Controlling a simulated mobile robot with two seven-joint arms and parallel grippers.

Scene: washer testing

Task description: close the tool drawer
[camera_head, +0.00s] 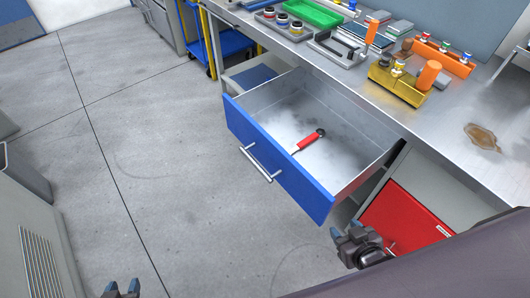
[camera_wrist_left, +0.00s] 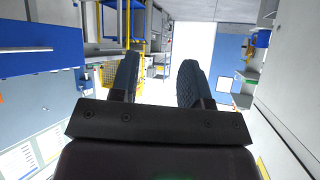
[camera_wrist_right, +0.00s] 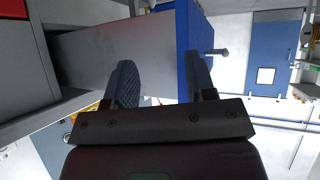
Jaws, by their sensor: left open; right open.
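The tool drawer (camera_head: 281,170) is pulled well out from under the workbench. It has a blue front with a silver bar handle (camera_head: 262,163). A red-handled tool (camera_head: 308,140) lies inside. My right gripper (camera_head: 346,231) is open and empty, just off the drawer's near right front corner. The right wrist view shows the drawer's grey side (camera_wrist_right: 120,50) and blue front (camera_wrist_right: 187,50) beyond its fingers; I cannot tell if they touch. My left gripper (camera_head: 122,288) is open and empty over the floor, left of the drawer, with no contact.
The workbench top (camera_head: 450,128) holds a green tray (camera_head: 313,12), a yellow block (camera_head: 398,84) and other parts. A brown stain (camera_head: 482,137) lies on it. A red drawer front (camera_head: 406,218) is below, at right. A blue cart (camera_head: 232,42) stands behind. The floor at left is clear.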

